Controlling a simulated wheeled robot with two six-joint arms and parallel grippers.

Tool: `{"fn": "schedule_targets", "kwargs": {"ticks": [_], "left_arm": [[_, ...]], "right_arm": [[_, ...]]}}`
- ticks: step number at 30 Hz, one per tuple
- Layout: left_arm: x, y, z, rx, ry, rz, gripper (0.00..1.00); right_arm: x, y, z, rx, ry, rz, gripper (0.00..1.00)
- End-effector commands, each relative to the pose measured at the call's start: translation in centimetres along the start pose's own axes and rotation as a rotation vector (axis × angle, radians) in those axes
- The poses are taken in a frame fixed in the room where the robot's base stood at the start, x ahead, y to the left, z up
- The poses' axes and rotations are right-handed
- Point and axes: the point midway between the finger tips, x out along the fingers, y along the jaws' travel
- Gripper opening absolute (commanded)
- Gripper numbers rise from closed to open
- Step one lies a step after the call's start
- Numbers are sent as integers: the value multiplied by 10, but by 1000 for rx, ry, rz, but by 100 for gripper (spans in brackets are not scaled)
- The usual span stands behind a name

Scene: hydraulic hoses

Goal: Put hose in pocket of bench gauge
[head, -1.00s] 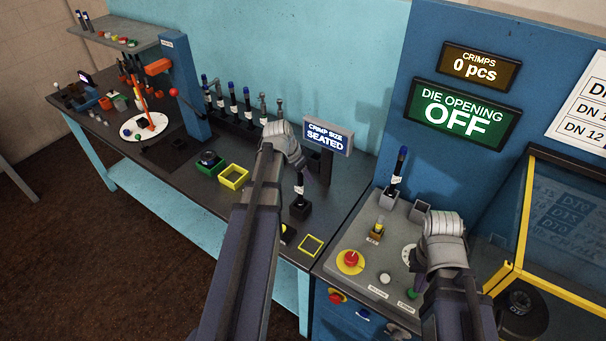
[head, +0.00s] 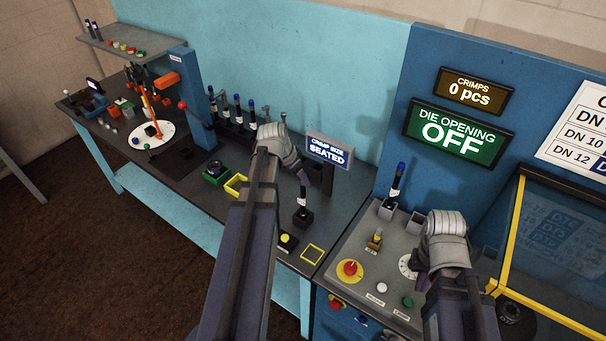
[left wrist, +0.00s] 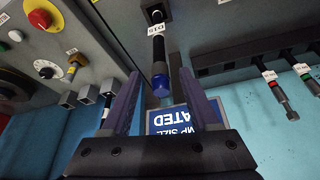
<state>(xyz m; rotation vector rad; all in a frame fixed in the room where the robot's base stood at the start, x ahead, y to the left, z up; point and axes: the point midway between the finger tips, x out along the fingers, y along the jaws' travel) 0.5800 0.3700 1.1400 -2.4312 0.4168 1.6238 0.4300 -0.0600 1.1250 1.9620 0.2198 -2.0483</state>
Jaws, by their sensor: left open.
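A hose (head: 303,194) with a white label stands upright in a black block (head: 302,218) on the bench. In the left wrist view, the hose (left wrist: 158,50) shows a blue end and a label, with its other end in a black socket (left wrist: 152,10). My left gripper (left wrist: 160,78) is open, with one finger on each side of the hose's blue end and gaps visible. The gauge's display (head: 329,150) reads "CRIMP SIZE SEATED" and stands behind the hose. My right gripper (head: 420,256) is over the press panel, its fingers mostly hidden by my wrist.
Several hoses hang in a rack (head: 232,128) behind my left arm. Another hose (head: 396,180) stands in a grey holder near the press. A yellow-edged guard (head: 512,230) is at right.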

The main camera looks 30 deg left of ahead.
Motion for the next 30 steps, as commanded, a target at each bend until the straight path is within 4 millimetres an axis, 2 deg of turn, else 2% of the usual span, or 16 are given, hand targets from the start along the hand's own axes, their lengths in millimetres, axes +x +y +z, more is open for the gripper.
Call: {"fn": "schedule_targets", "kwargs": {"ticks": [1, 3, 9, 19, 22, 23, 26, 29, 30], "left_arm": [[-17, 0, -2, -1, 0, 0, 61], [-28, 0, -2, -1, 0, 0, 61], [-48, 0, -1, -1, 0, 1, 61], [-49, 0, 0, 0, 0, 1, 61], [-47, 8, -2, 2, -9, 7, 61], [-46, 14, -3, 4, -16, 11, 61], [-40, 50, -12, 9, -56, 34, 61], [-32, 104, -18, 12, -124, 58, 61], [-30, 128, -20, 14, -157, 63, 61]], "right_arm": [[-16, 2, 1, 0, -1, 0, 0], [-27, 2, 2, -1, -1, 0, 0], [-44, 4, 3, -4, -2, 0, 0], [-45, 4, 3, -4, -2, 0, 0], [-45, 4, 3, -4, -2, 0, 0], [-45, 4, 3, -4, -2, 0, 0], [-45, 4, 3, -4, -2, 0, 0], [-45, 4, 3, -4, -2, 0, 0], [-45, 4, 3, -4, -2, 0, 0]]}}
